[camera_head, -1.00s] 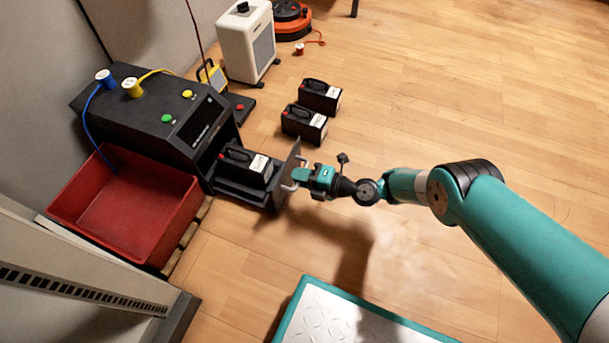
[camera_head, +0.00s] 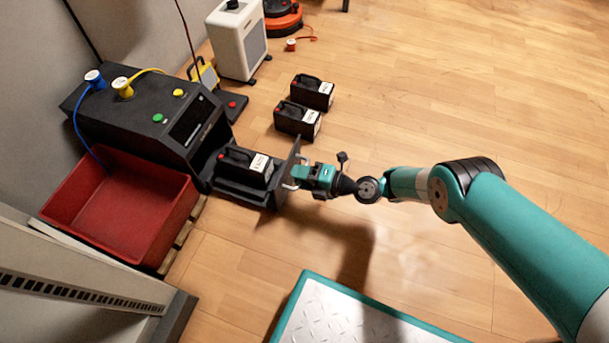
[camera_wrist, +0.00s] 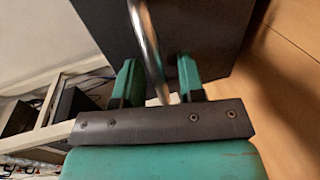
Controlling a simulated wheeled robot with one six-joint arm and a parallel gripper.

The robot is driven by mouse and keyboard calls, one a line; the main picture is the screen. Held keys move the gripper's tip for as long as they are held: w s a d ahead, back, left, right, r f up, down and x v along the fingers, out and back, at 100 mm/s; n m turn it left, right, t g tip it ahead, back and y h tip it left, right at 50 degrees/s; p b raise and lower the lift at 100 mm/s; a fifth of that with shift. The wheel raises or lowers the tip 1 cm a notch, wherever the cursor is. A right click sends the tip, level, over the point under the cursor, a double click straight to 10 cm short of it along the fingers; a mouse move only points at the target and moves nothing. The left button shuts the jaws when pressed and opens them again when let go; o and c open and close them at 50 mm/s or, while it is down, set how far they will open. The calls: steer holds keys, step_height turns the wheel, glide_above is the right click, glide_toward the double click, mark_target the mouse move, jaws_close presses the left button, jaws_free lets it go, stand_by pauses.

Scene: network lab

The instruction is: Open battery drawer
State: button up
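The battery drawer (camera_head: 240,190) is pulled out of the black cabinet (camera_head: 140,115) on the left, with a black battery (camera_head: 244,163) sitting in it. Its upright front panel (camera_head: 291,160) faces my gripper. My gripper (camera_head: 298,174) is at the metal handle on that panel. The dark drawer front (camera_wrist: 200,35) is just beyond the fingertips.
Two black batteries (camera_head: 312,92) (camera_head: 296,119) stand on the floor behind the drawer. A red bin (camera_head: 125,210) stands left of it. A white-topped platform (camera_head: 340,315) lies at the front. The wooden floor to the right is clear.

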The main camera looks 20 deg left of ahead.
steer(key=shift+w+d+r, duration=0.1)
steer(key=shift+d+r, duration=0.05)
steer(key=shift+d, duration=0.05)
steer(key=p+v, duration=0.9)
steer(key=v, duration=0.8)
